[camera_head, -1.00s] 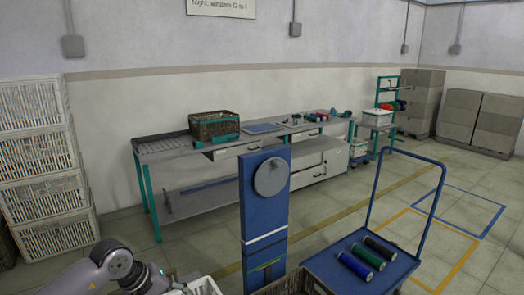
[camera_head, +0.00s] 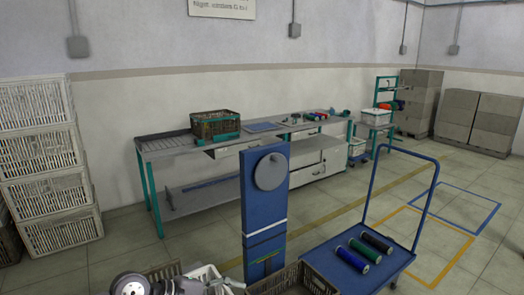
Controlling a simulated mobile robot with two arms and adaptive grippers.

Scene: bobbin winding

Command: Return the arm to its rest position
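My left arm (camera_head: 131,285) shows at the bottom edge of the head view, left of centre. Only a grey rounded link and some dark parts beside it are in the picture. The dark parts at its right, around my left gripper (camera_head: 180,288), are small and cut off by the edge, so I cannot tell whether the fingers are open or shut. My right gripper is not in view.
A blue winding stand (camera_head: 264,212) with a grey disc rises behind a brown crate (camera_head: 262,287). A blue trolley (camera_head: 325,278) carries three spools. White crates (camera_head: 45,185) stack at left; a workbench (camera_head: 175,150) lines the wall. Floor between is clear.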

